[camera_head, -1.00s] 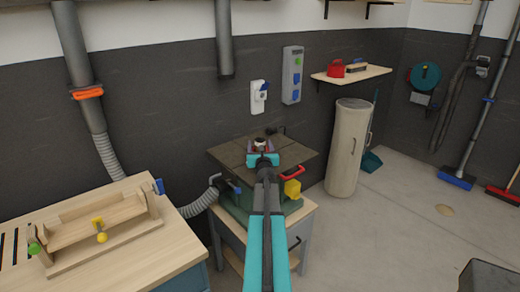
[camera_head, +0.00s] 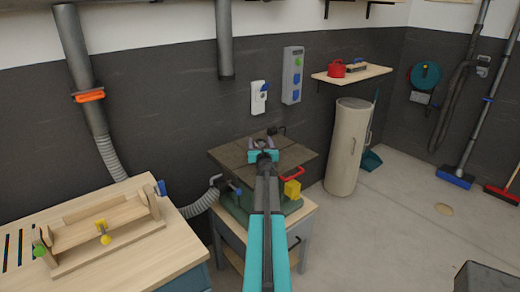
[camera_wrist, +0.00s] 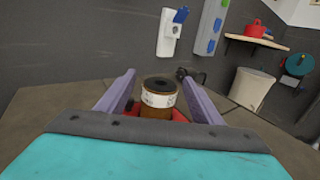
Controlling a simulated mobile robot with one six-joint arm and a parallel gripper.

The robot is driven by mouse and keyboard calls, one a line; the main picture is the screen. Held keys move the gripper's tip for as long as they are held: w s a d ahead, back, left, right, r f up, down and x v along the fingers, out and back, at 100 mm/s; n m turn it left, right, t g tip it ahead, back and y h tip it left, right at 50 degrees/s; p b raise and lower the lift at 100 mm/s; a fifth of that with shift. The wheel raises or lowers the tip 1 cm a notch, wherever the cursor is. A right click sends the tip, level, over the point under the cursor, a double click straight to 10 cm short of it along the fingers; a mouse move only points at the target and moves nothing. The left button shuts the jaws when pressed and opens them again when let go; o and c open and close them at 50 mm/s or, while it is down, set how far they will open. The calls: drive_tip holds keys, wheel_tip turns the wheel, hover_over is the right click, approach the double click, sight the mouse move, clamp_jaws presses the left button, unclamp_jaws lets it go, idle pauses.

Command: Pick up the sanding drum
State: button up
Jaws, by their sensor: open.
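The sanding drum (camera_wrist: 158,102) is a short upright brown cylinder with a pale printed band and a dark hole in its top. In the wrist view it stands between the two purple fingers of my gripper (camera_wrist: 158,76), with a visible space on either side. My gripper is open, and its fingers also show in the head view (camera_head: 263,143) over the dark square top of the machine (camera_head: 225,155). Something red (camera_wrist: 180,116) lies low beside the drum, partly hidden by my gripper. In the head view the drum is mostly hidden by my gripper.
The dark wall with a white socket (camera_head: 258,97) and grey outlet box (camera_head: 292,75) stands close behind. A red handle (camera_head: 292,173) and yellow block (camera_head: 292,190) are at the machine's right. A wooden workbench (camera_head: 150,255) is at left.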

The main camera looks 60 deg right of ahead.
idle(0.6)
drive_tip(key=c, duration=1.2)
drive_tip(key=shift+r, duration=0.15)
drive_tip(key=shift+c, duration=0.2)
drive_tip(key=shift+r+p, duration=1.7)
drive_tip(key=shift+r, duration=3.2)
